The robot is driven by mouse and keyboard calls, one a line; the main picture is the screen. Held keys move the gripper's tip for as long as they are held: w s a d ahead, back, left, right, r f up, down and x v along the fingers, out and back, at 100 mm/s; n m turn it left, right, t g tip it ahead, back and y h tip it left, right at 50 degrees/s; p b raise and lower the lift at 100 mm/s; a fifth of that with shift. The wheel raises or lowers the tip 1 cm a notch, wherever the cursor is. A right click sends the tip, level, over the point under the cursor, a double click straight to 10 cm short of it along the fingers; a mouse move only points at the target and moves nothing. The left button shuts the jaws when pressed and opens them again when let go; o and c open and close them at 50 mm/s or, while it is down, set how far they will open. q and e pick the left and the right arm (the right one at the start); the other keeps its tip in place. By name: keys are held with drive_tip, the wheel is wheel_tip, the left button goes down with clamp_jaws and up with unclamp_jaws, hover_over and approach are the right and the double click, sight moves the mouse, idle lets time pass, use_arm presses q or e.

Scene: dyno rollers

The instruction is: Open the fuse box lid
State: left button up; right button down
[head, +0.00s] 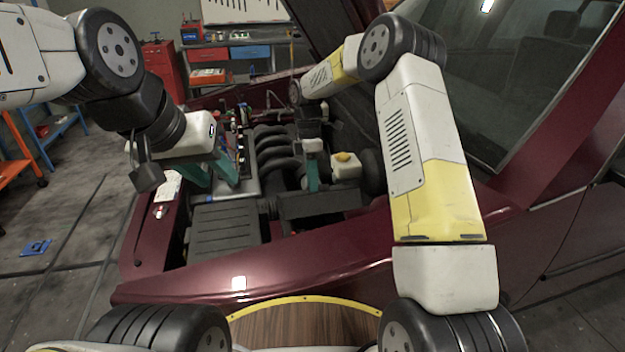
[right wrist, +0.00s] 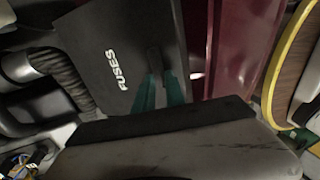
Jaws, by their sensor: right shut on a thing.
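The fuse box lid (right wrist: 115,50) is a flat dark panel with white "FUSES" lettering and a small dark handle (right wrist: 153,56). In the head view the fuse box (head: 325,204) is a dark box at the right of the engine bay. My right gripper (head: 312,188) reaches down onto it. In the right wrist view its teal fingers (right wrist: 159,80) are close together at the handle, shut on it. I cannot tell whether the lid is raised. My left gripper (head: 212,180) has its teal fingers apart, at the left of the engine bay, with nothing seen between them.
Black ribbed engine pipes (head: 272,150) lie between the grippers. A dark ribbed cover (head: 225,230) sits in front of the left gripper. A white reservoir with a yellow cap (head: 345,165) stands beside the right gripper. The maroon fender (head: 300,262) edges the bay in front.

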drive_tip(key=shift+w+f, duration=0.15)
drive_tip(key=shift+w, duration=0.45)
drive_tip(key=c, duration=1.7)
unclamp_jaws()
drive_tip(key=shift+o, duration=1.1)
drive_tip(key=shift+w+f, duration=0.1)
drive_tip(key=shift+w, duration=0.05)
drive_tip(key=shift+r, duration=0.25)
drive_tip(key=v, duration=0.7)
drive_tip(key=shift+r, duration=0.3)
